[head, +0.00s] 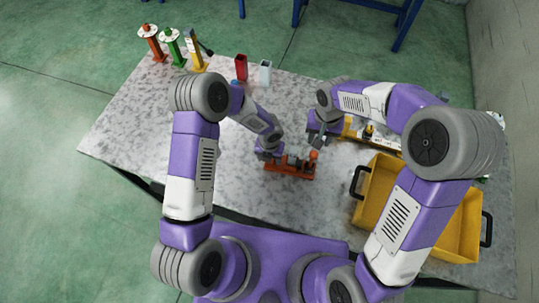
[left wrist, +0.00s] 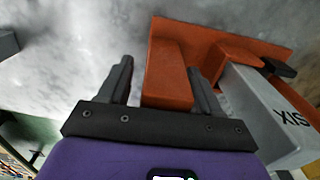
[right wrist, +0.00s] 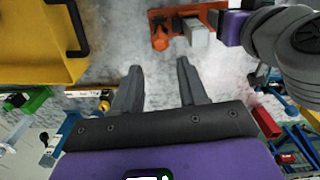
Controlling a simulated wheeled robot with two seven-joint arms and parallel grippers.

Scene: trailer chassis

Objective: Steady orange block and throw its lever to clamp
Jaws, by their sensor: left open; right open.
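The orange block (head: 288,168) lies on the table in front of me, with a grey piece (left wrist: 262,110) on it. A round orange knob (right wrist: 160,41) stands at one end; I cannot tell if it is the lever. My left gripper (head: 268,153) is open at the block's left end. In the left wrist view, the block's orange upright (left wrist: 168,75) stands between the left fingers (left wrist: 160,88), close to the right finger. My right gripper (head: 320,137) is open and empty, above the table beyond the block's right end. The block also shows in the right wrist view (right wrist: 210,10), ahead of the right fingers (right wrist: 158,82).
A yellow crate (head: 376,180) with black handles stands right of the block. A yellow part (head: 358,131) lies behind it. Red (head: 241,67) and white (head: 265,72) holders and several coloured posts (head: 172,47) stand at the far left. The table's left part is clear.

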